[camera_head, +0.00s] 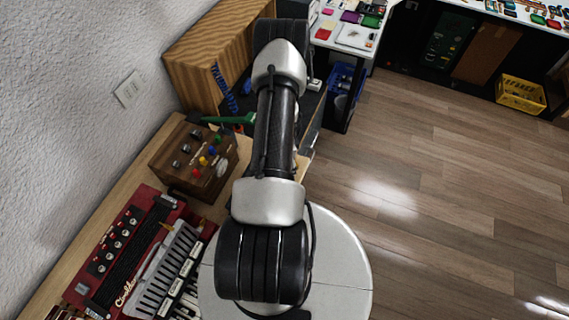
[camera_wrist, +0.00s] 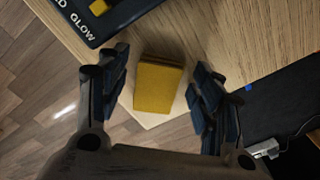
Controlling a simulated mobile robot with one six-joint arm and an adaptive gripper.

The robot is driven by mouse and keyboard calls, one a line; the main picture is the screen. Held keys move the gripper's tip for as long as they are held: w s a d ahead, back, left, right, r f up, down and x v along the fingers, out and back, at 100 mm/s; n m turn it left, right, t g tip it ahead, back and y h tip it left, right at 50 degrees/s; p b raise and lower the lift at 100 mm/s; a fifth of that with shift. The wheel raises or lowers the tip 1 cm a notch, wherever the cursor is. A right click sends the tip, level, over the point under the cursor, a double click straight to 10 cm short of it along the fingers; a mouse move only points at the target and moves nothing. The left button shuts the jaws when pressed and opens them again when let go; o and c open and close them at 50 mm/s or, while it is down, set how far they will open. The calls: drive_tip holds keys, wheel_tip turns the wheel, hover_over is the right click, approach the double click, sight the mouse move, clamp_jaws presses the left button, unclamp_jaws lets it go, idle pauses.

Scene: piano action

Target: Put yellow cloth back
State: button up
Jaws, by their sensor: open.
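The yellow cloth (camera_wrist: 158,86) is a folded, block-like piece lying near a corner of the light wooden surface (camera_wrist: 220,45) in the wrist view. My gripper (camera_wrist: 158,92) is open, with one dark finger on each side of the cloth. I see gaps between the fingers and the cloth, so they do not appear to touch it. I cannot tell how high the fingers are above the surface. In the head view my arm hides the gripper and the cloth.
A black device with "GLOW" lettering (camera_wrist: 105,14) lies beside the cloth. A dark surface (camera_wrist: 285,105) is at the right. In the head view, a wooden box with coloured knobs (camera_head: 193,158) and a red keyboard instrument (camera_head: 120,255) stand at left. The floor (camera_head: 440,190) at right is clear.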

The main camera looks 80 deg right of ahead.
drive_tip(key=shift+r, duration=0.1)
wheel_tip(320, 180, up, 12)
drive_tip(key=p, duration=0.2)
drive_tip(key=shift+a, duration=0.15)
drive_tip(key=shift+s, duration=0.15)
idle(0.5)
